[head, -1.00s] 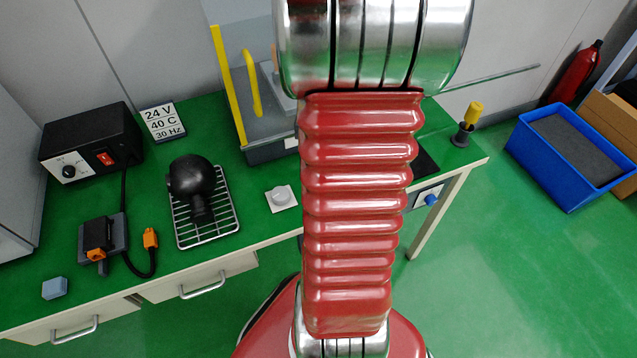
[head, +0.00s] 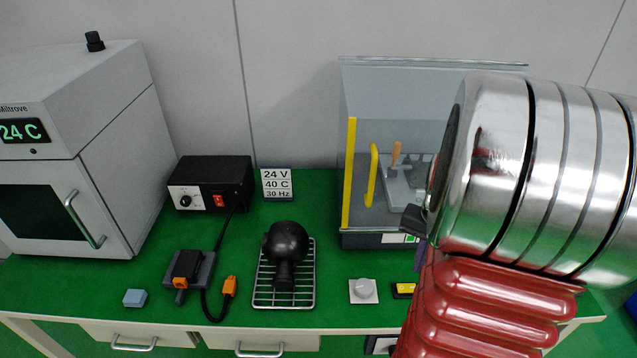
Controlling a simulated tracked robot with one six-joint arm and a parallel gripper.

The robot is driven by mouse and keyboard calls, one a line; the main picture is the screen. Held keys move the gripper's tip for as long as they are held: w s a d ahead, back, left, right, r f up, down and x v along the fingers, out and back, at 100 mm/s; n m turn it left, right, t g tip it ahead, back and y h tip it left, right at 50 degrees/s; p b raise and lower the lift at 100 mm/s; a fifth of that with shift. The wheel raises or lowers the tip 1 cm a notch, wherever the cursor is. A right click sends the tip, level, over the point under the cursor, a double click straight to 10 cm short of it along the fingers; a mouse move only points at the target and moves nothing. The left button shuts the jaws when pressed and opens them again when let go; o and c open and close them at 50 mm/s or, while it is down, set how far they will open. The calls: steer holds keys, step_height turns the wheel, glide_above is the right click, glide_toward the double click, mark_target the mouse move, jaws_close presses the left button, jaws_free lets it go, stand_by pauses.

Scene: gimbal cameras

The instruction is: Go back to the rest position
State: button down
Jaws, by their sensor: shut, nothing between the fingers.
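My arm fills the right side of the head view, with a large silver joint above a red ribbed sleeve. My gripper cannot be made out; the arm's own links hide that area. A small dark grey piece shows at the left edge of the silver joint, and I cannot tell what it belongs to.
A glass-fronted cabinet (head: 362,130) stands close to my arm.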

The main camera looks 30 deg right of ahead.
steer(key=w+a+r+n+t, duration=0.1)
steer(key=a+r+n, duration=0.3)
steer(key=a, duration=0.6)
steer(key=a+r+n+t, duration=0.2)
steer(key=a+r+n, duration=0.2)
steer(key=a, duration=0.6)
steer(key=w+a+r+n+t, duration=0.1)
steer(key=a+r+n, duration=0.3)
steer(key=a+r, duration=0.4)
steer(key=a+t, duration=0.1)
steer(key=a, duration=0.2)
steer(key=shift+w+t, duration=0.3)
steer(key=shift+r, duration=0.1)
